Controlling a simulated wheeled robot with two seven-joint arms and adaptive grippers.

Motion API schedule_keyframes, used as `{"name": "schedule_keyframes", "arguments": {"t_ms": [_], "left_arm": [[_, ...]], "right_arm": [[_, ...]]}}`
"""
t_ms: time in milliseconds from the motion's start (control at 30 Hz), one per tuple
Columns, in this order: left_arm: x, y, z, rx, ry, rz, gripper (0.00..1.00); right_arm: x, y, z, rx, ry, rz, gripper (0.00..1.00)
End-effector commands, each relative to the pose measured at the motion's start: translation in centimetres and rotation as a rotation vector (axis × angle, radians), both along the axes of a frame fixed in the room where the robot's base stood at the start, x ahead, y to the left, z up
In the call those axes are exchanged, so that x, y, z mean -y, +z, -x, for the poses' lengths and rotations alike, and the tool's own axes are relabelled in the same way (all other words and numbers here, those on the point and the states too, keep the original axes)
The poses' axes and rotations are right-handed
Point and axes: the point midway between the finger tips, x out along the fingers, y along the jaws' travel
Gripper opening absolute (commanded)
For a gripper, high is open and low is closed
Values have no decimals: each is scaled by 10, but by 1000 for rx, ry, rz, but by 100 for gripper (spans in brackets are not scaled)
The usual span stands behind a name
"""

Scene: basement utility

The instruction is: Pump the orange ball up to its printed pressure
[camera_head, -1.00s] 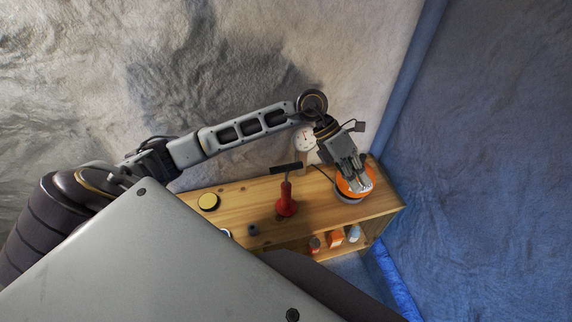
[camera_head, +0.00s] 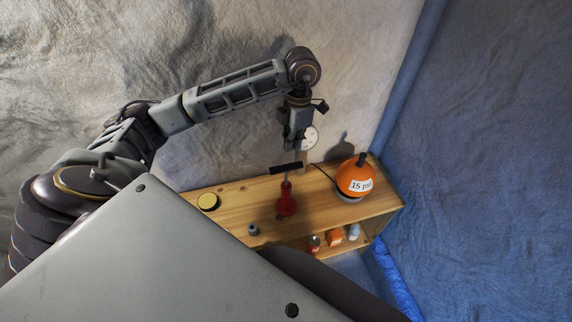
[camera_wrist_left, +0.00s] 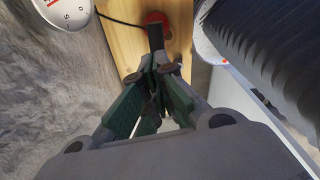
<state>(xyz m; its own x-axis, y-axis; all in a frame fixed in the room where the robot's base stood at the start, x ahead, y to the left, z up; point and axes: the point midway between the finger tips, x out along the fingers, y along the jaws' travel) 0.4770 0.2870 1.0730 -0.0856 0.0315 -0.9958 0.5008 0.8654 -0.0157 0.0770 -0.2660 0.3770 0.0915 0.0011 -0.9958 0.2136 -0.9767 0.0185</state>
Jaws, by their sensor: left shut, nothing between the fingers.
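The orange ball (camera_head: 356,176) sits on a grey ring on the wooden shelf unit, at its right end. Its white label reads "15 psi", and a dark piece stands on its top. The red pump (camera_head: 286,200) stands upright mid-shelf with a black bar handle (camera_head: 286,168) on top. A dark hose runs toward the ball. The round white gauge (camera_head: 309,137) is behind, partly covered by my gripper; it also shows in the left wrist view (camera_wrist_left: 70,10). My left gripper (camera_head: 292,146) is shut and empty, pointing down just above the pump handle. My right gripper is not in view.
Small bottles and an orange box (camera_head: 335,237) stand on the lower shelf. Walls close in behind and at right.

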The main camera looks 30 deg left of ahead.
Motion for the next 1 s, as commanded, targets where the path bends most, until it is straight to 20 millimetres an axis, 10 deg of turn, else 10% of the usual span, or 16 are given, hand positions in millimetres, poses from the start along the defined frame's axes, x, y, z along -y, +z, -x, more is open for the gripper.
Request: {"name": "schedule_keyframes", "arguments": {"t_ms": [1000], "left_arm": [[-7, -30, 3, -2, 4, -19, 0]], "right_arm": [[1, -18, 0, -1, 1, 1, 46]]}}
